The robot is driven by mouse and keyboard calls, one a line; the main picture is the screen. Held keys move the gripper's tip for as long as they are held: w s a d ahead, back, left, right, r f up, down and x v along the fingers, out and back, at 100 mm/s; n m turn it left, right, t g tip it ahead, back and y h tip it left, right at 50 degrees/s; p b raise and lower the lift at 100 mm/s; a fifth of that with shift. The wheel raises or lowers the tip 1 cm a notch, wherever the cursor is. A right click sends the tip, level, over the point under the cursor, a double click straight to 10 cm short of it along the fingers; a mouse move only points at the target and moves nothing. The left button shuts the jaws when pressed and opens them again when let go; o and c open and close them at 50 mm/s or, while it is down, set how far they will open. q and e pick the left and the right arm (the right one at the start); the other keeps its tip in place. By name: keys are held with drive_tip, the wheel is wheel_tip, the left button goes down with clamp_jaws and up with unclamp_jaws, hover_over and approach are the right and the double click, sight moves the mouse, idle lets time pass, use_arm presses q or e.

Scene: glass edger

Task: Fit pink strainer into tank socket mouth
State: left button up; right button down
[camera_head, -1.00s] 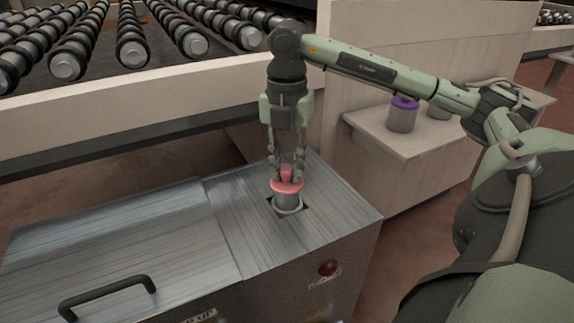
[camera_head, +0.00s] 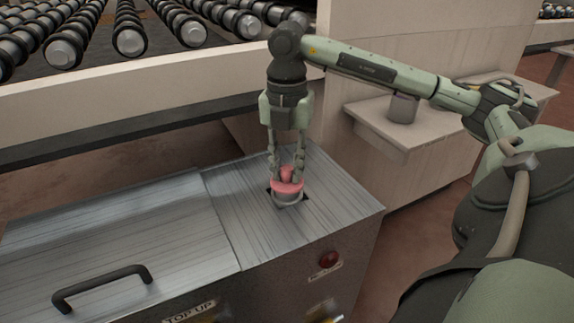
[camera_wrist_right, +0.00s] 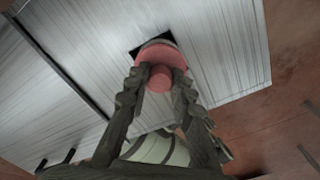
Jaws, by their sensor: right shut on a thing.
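The pink strainer (camera_head: 287,187) has a round pink flange, a pink knob on top and a grey body below. It stands upright at the square opening (camera_head: 304,197) in the metal tank lid (camera_head: 240,215), with its lower part at or in the socket mouth. How deep it sits is hidden. My right gripper (camera_head: 287,172) points down from above and is shut on the strainer's knob. In the right wrist view the pink strainer (camera_wrist_right: 160,66) lies between the fingertips, in front of the dark opening (camera_wrist_right: 137,50). My left gripper is not in view.
A black handle (camera_head: 102,285) and a red button (camera_head: 329,260) are on the tank. A roller conveyor (camera_head: 130,40) runs behind. A pale side shelf (camera_head: 375,125) holds a grey cylinder (camera_head: 403,109), partly hidden by my right arm. The lid around the opening is clear.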

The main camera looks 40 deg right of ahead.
drive_tip(key=shift+f+b, duration=0.85)
drive_tip(key=shift+f, duration=0.35)
drive_tip(key=c, duration=1.3)
unclamp_jaws()
drive_tip(key=shift+o, duration=0.2)
wheel_tip(320, 180, up, 12)
drive_tip(key=shift+r, duration=0.1)
